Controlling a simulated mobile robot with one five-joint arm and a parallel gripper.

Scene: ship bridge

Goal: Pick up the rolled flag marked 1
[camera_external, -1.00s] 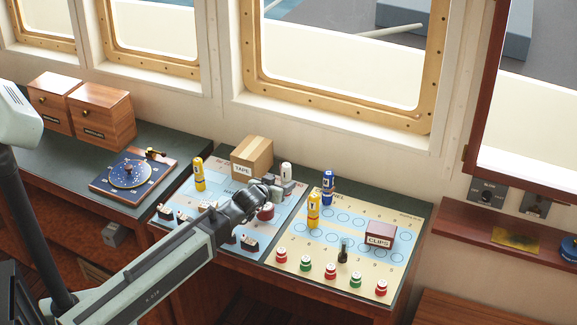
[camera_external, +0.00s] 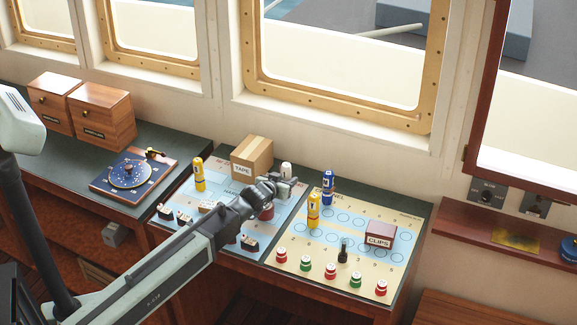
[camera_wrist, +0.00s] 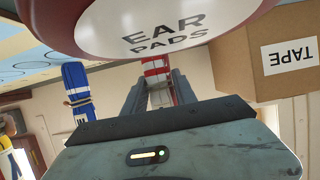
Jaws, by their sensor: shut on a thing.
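In the wrist view, my gripper (camera_wrist: 157,92) is shut on a red and white striped rolled flag (camera_wrist: 156,68). Only a short stretch of it shows between the fingers, and no number is readable there. In the external view, my gripper (camera_external: 283,184) is over the light blue board, and the flag's pale top (camera_external: 286,169) stands up just behind the fingers. I cannot tell whether its foot is off the board. The red EAR PADS tin (camera_external: 267,212) is just in front of and below the gripper; it fills the top of the wrist view (camera_wrist: 165,32).
A TAPE box (camera_external: 252,158) is close behind the gripper. Yellow flags (camera_external: 198,175) (camera_external: 313,211) and a blue flag (camera_external: 327,187) stand on the boards. A CLIPS box (camera_external: 380,234) and several small bottles are at right. Black-labelled pieces line the left board's front.

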